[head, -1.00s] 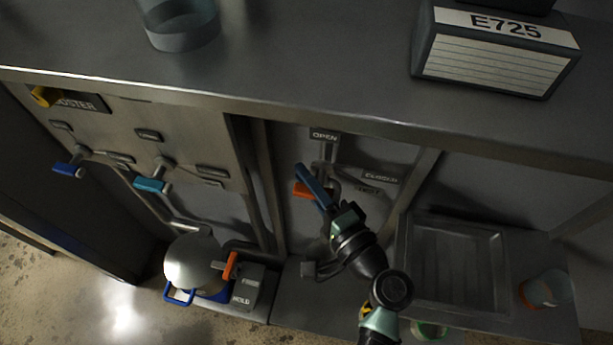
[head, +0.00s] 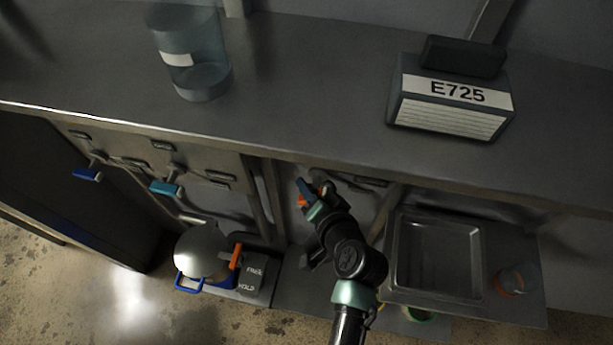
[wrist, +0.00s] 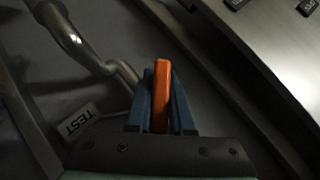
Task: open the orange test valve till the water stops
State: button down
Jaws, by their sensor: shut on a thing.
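The orange test valve handle (wrist: 161,92) stands between the blue fingers of my gripper (wrist: 162,100) in the wrist view, and my gripper is shut on it. A bent metal pipe (wrist: 72,38) runs beside it, with a TEST label (wrist: 77,121) at lower left. In the head view my gripper (head: 306,190) is below the counter's front edge, with a bit of the orange handle (head: 302,201) showing. The arm and fingers hide most of the valve there. I cannot make out any running water.
The counter (head: 300,105) overhangs the valves and bears a clear jar (head: 195,55) and an E725 block (head: 452,100). Blue (head: 88,174) and teal (head: 165,187) valve handles are at left. A rounded metal vessel (head: 202,250) and a tray (head: 392,285) lie lower, either side of my arm.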

jog(key=shift+s+d+f+n+g+h+p, duration=0.15)
jog(key=shift+n+g+h+p, duration=0.35)
jog(key=shift+h+p, duration=0.55)
jog(key=shift+w+d+n+g+h+p, duration=0.15)
jog(key=shift+d+n+h+p, duration=0.15)
jog(key=shift+n+h+p, duration=0.55)
jog(key=shift+s+d+f+n+g+h+p, duration=0.15)
jog(key=shift+n+g+h+p, duration=0.25)
jog(key=shift+h+p, duration=0.8)
jog(key=shift+d, duration=0.15)
jog(key=c, duration=0.8)
grip_release()
jog(key=b+v, duration=0.1)
jog(key=v, duration=1.2)
jog(key=shift+b, duration=0.4)
